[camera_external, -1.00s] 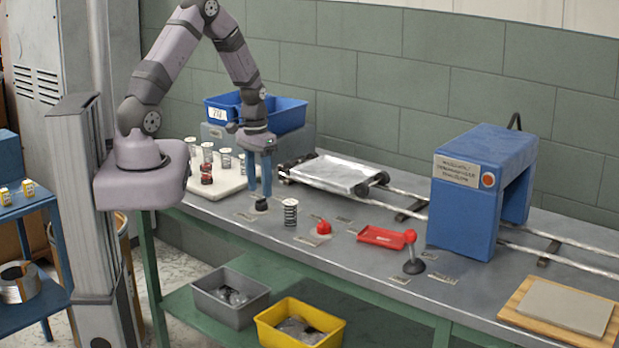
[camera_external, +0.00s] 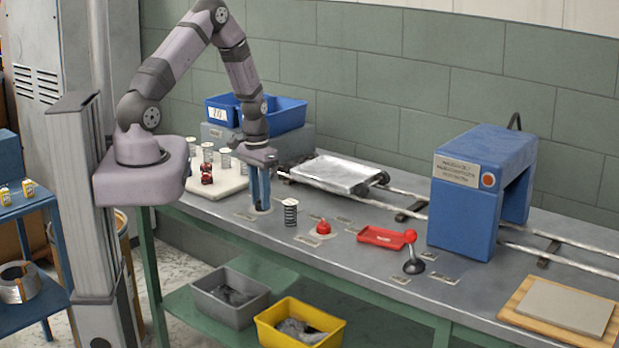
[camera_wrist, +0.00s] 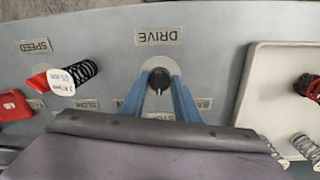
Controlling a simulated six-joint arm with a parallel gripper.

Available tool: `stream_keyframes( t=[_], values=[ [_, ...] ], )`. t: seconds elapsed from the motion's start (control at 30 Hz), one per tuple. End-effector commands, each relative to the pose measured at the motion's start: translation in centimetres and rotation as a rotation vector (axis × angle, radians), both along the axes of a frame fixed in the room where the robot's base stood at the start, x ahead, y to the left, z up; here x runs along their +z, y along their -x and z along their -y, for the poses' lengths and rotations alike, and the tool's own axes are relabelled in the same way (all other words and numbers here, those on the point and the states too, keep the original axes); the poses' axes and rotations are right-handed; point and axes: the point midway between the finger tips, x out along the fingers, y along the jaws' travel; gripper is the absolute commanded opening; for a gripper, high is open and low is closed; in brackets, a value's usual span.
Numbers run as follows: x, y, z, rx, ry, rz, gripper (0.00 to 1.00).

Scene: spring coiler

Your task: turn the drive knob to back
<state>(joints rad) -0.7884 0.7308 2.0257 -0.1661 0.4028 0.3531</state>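The drive knob (camera_wrist: 159,79) is a small black knob with a pale pointer mark, on a light round plate below the DRIVE label (camera_wrist: 158,36) in the wrist view. The pointer appears roughly in line with that label. My gripper (camera_wrist: 160,84) has its two blue fingers down on either side of the knob; I cannot tell whether they touch it. In the external view my gripper (camera_external: 260,207) is low at the knob, which its fingers mostly hide. The position labels around the knob are partly covered by the fingers and upside down.
A dark spring (camera_external: 290,212) stands just right of my gripper, with a red button (camera_external: 323,227) and red tray (camera_external: 386,237) beyond. A white board (camera_external: 232,182) with several springs lies behind to the left.

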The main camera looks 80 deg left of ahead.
Motion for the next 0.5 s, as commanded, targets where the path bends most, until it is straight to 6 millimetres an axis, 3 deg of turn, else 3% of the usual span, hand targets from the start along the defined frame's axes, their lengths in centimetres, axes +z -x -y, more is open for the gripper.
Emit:
stream_keyframes(
  t=[0.5],
  values=[
    [0.07, 0.06, 0.08, 0.136, 0.002, -0.001, 0.06]
  ],
)
